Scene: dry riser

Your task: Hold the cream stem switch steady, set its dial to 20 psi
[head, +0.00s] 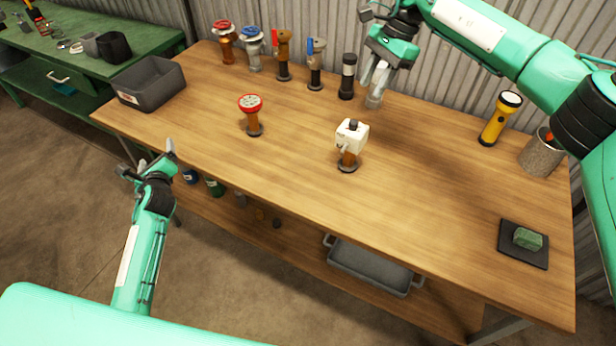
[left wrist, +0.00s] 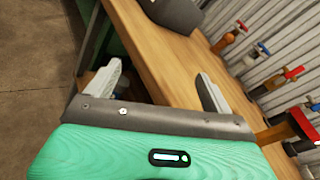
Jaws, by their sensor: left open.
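The cream stem switch (head: 351,133) stands upright on a short brown stem with a dark round base, near the middle of the bench. A dark knob (head: 353,124) sits on its top; its dial reading is too small to make out. My left gripper (head: 156,155) is open and empty off the bench's front left edge, well left of the switch. Its spread fingers also show in the left wrist view (left wrist: 159,75). My right gripper (head: 376,78) points down over the back of the bench, behind and apart from the switch; whether its fingers are closed is unclear.
A red-topped valve (head: 251,104) stands left of the switch. Several valves and a black cylinder (head: 347,77) line the back. A grey bin (head: 150,85) is at the left; a yellow flashlight (head: 500,118), a can (head: 537,155) and a black tray (head: 510,255) are at the right.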

